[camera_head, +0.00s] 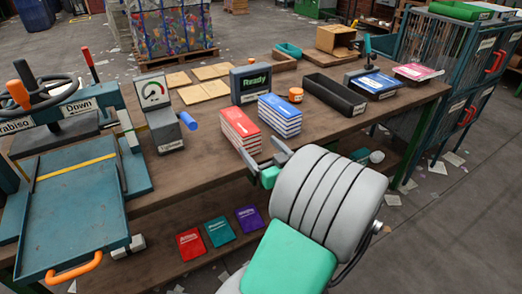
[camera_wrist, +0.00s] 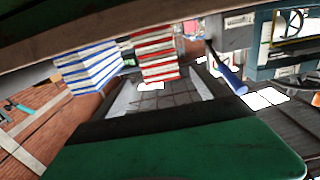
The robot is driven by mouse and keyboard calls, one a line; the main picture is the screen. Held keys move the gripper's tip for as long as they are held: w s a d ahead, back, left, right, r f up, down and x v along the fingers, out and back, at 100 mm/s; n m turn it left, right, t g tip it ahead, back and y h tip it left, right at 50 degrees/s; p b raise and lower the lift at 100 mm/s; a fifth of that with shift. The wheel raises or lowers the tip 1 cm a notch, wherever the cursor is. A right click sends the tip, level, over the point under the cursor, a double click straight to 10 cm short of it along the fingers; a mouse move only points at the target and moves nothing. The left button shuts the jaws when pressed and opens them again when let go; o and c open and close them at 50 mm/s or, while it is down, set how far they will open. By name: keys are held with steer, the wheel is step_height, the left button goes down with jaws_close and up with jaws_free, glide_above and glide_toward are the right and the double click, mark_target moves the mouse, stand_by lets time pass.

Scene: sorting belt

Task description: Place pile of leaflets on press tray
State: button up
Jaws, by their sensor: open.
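A pile of leaflets with a red cover (camera_head: 240,130) stands on the brown bench, with a pile with a blue cover (camera_head: 279,114) to its right. In the wrist view, which is turned, the red-edged pile (camera_wrist: 157,56) is just beyond the fingertips and the blue-edged pile (camera_wrist: 88,68) is beside it. My gripper (camera_head: 268,158) is open and empty, close to the near side of the piles; its fingers also show in the wrist view (camera_wrist: 160,90). The teal press tray (camera_head: 75,205), with an orange handle, is at the left and looks empty.
A "Ready" display (camera_head: 250,83) stands behind the piles, and a gauge box (camera_head: 159,112) with a blue handle is left of them. A long black bin (camera_head: 335,94) is to the right. Red, teal and purple booklets (camera_head: 219,231) lie on the lower shelf.

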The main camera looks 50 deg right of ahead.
mark_target(242, 130)
steer(key=w, duration=0.1)
steer(key=w+r+p, duration=0.1)
steer(key=w+r, duration=0.1)
steer(key=shift+w+d+p, duration=0.3)
steer(key=shift+w+d, duration=0.05)
steer(key=shift+w, duration=0.05)
steer(key=x, duration=0.4)
steer(key=p+x, duration=0.1)
steer(key=x, duration=0.4)
steer(key=shift+s+d+f, duration=0.1)
steer(key=shift+d+f, duration=0.1)
steer(key=shift+c, duration=0.5)
jaws_close()
steer(key=shift+r, duration=0.1)
